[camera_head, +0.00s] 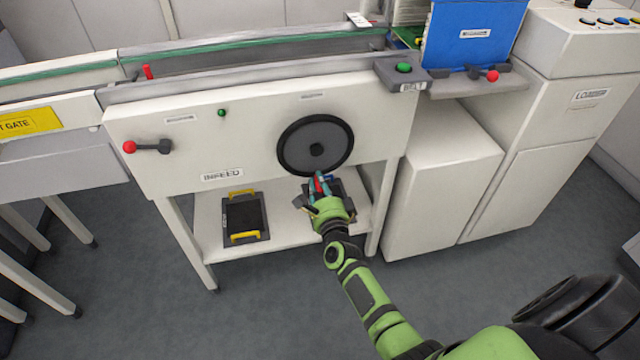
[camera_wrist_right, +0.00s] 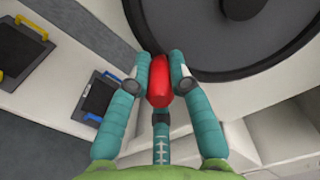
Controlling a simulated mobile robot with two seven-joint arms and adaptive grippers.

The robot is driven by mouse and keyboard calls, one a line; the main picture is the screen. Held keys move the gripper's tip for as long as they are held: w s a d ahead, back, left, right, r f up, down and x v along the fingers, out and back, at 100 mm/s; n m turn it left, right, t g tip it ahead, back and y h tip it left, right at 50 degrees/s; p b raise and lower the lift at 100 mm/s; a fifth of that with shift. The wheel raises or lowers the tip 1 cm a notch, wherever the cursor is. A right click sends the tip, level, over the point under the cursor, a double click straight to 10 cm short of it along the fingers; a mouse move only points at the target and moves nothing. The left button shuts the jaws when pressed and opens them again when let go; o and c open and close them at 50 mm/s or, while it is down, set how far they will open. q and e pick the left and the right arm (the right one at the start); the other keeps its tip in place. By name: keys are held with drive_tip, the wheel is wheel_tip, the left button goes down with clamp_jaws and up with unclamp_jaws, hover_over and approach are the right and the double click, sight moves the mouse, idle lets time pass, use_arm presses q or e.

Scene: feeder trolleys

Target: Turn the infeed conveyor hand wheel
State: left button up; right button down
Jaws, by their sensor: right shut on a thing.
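The infeed hand wheel (camera_head: 316,146) is a dark disc with a black rim and a hub, on the white front panel of the infeed conveyor (camera_head: 250,128). It fills the top of the right wrist view (camera_wrist_right: 225,40). My right gripper (camera_head: 320,186) is at the wheel's lower edge. In the right wrist view its teal fingers (camera_wrist_right: 160,78) are shut on a red handle (camera_wrist_right: 159,85) at the wheel's rim. Where the handle joins the wheel is hidden. My left gripper is not in view.
Below the panel, a shelf (camera_head: 217,245) holds a black tray with yellow handles (camera_head: 243,217) and another dark tray partly behind my gripper. A red-knobbed lever (camera_head: 130,147) sticks out at the panel's left. White cabinets (camera_head: 440,190) stand close on the right.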

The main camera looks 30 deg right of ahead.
drive_tip(key=c, duration=1.2)
unclamp_jaws()
drive_tip(key=shift+a, duration=0.15)
drive_tip(key=shift+o, duration=0.4)
drive_tip(key=shift+s, duration=0.25)
drive_tip(key=v, duration=1.1)
drive_tip(key=shift+s, duration=0.3)
